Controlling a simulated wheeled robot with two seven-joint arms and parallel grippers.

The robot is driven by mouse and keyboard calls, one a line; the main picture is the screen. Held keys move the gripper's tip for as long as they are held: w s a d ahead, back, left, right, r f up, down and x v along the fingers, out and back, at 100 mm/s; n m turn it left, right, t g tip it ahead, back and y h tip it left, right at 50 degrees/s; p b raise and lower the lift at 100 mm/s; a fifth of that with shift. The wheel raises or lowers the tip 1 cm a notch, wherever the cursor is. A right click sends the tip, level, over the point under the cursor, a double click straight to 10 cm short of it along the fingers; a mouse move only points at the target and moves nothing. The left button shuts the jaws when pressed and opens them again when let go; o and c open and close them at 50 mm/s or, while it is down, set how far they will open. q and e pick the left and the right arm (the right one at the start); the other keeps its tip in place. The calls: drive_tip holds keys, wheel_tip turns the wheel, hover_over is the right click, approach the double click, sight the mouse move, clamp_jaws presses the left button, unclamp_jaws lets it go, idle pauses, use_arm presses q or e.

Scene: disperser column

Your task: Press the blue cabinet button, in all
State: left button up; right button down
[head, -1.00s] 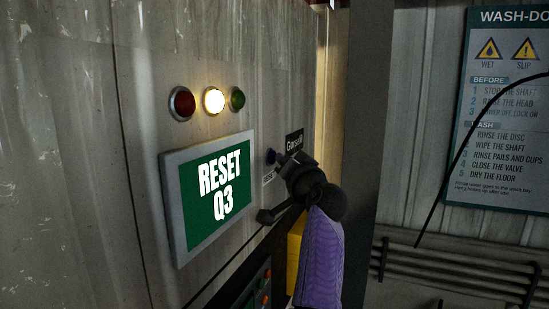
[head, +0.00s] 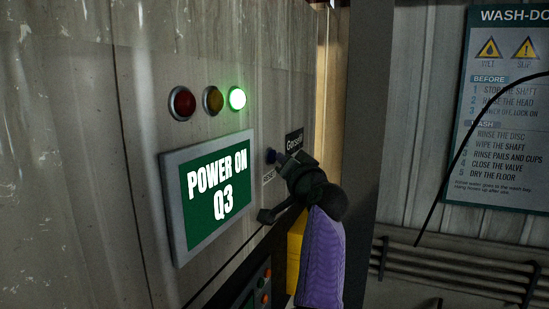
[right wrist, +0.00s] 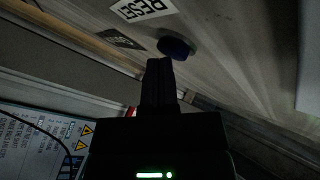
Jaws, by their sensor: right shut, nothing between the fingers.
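The blue button (head: 271,156) sits on the grey cabinet face (head: 75,110), right of the display. In the right wrist view the blue button (right wrist: 175,47) is a dark blue cap beside a RESET label. My right gripper (head: 284,159) is shut and empty, its fingertips right at the button. In the right wrist view the gripper (right wrist: 158,62) has its tips just below the cap; I cannot tell whether they touch it. The green display (head: 217,190) reads POWER ON Q3. The green lamp (head: 237,98) is lit. My left gripper is not in view.
The red lamp (head: 182,103) and amber lamp (head: 213,100) are unlit. A lower panel with small coloured buttons (head: 265,285) is beneath the display. A wash-down poster (head: 510,110) hangs on the right wall, above dark pipes (head: 460,268).

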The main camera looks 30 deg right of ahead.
drive_tip(key=shift+s+d, duration=0.35)
drive_tip(key=shift+s, duration=0.1)
drive_tip(key=shift+s+d, duration=1.65)
drive_tip(key=shift+s, duration=0.25)
